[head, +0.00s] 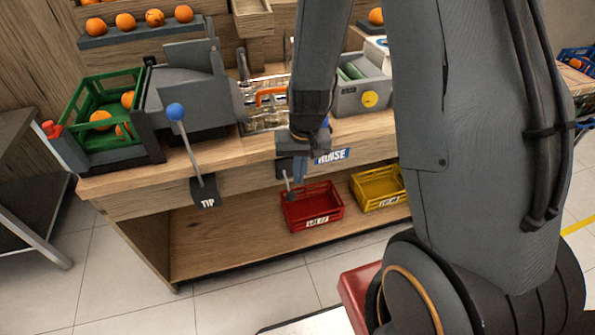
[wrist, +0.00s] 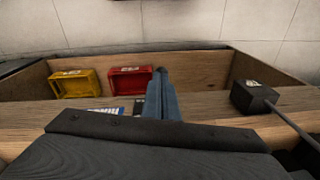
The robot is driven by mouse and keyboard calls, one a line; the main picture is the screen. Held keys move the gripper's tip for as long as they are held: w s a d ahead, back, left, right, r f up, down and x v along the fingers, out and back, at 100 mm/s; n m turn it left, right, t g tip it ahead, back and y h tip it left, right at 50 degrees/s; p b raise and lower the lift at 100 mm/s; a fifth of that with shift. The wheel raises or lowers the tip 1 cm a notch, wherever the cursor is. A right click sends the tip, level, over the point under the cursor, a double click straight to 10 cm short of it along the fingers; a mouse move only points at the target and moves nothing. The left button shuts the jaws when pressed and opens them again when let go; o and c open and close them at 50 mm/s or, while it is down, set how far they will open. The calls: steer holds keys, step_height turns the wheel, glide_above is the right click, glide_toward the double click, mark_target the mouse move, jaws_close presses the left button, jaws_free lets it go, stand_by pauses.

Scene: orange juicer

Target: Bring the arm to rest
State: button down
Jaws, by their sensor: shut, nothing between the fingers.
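My gripper (head: 299,166) hangs in front of the counter's front edge, beside the RINSE label (head: 332,156) and above the red crate (head: 312,206). Its bluish fingers are together with nothing between them. In the wrist view my gripper (wrist: 161,75) points out over the counter edge, also with its fingers closed. My arm runs down from the top of the head view and hides part of the counter behind it.
A TIP lever with a blue knob (head: 176,112) stands left. A yellow crate (head: 378,187) sits beside the red one on the low shelf. A green crate of oranges (head: 104,112) and a grey machine (head: 190,95) stand on the counter (head: 250,152). The floor in front is clear.

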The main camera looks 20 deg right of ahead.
steer(key=shift+s+r+p, duration=0.35)
steer(key=shift+s+r, duration=0.35)
steer(key=shift+r, duration=0.05)
steer(key=shift+d, duration=0.15)
steer(key=s+d+r+n+b, duration=0.1)
steer(key=s+r+n+b, duration=0.1)
steer(key=s+r, duration=0.7)
step_height(320, 180, up, 3)
steer(key=shift+d+f+h, duration=0.1)
steer(key=shift+d+h, duration=0.2)
